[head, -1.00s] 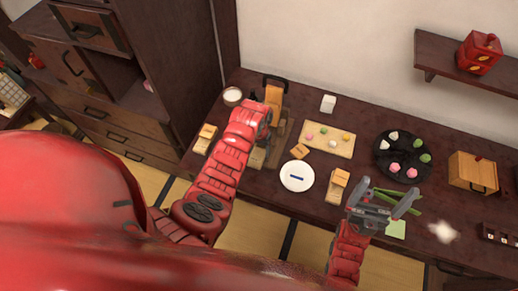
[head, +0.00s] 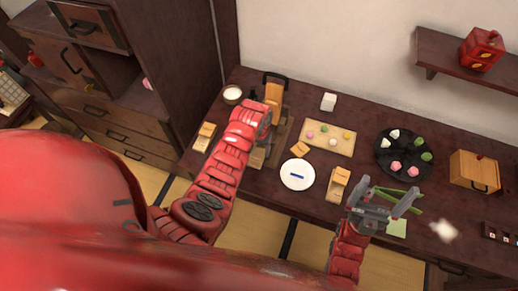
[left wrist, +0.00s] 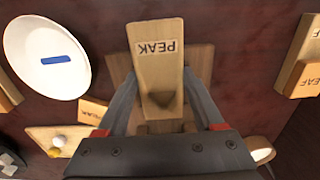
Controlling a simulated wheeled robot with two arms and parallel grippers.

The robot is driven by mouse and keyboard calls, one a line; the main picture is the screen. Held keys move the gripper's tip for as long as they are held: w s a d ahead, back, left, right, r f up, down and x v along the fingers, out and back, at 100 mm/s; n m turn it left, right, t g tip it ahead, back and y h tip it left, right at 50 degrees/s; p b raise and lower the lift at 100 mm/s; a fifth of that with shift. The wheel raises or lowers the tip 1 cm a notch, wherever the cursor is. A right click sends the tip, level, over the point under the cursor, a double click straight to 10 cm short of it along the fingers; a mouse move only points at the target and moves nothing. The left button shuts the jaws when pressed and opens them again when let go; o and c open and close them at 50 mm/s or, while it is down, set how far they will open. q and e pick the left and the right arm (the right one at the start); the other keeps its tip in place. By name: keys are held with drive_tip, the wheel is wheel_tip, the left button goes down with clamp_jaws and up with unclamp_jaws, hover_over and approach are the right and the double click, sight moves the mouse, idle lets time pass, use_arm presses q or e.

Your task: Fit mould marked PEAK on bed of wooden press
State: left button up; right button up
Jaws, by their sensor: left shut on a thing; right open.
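The mould marked PEAK (left wrist: 157,50) is a pale wooden block with its lettering upside down in the left wrist view. My left gripper (left wrist: 160,88) is shut on it, one finger along each side. The bed of the wooden press (left wrist: 201,62) shows behind and around the mould; I cannot tell whether they touch. In the head view the press (head: 276,88) stands at the table's back left, partly hidden by my left arm, and my left fingertips are hidden. My right gripper (head: 384,197) is open and empty, over the table's front edge by green strips.
A white plate with a blue bar (head: 297,175) and a small PEAK-marked wooden piece (left wrist: 93,111) lie beside the press. LEAF-marked wood (left wrist: 300,75) is on its other side. A tray of sweets (head: 328,139), a dark round plate (head: 404,172) and a wooden box (head: 473,171) stand further right.

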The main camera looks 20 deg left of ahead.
use_arm(q)
drive_tip(key=shift+f+b, duration=0.7)
drive_tip(key=shift+f, duration=0.25)
drive_tip(key=o, duration=1.4)
drive_tip(key=shift+r, duration=0.15)
wheel_tip(320, 180, up, 6)
drive_tip(key=shift+f+b, duration=0.25)
drive_tip(key=shift+b, duration=0.85)
wheel_tip(320, 180, up, 12)
drive_tip(key=p, duration=0.7)
drive_tip(key=shift+f+p, duration=0.15)
drive_tip(key=shift+p, duration=0.2)
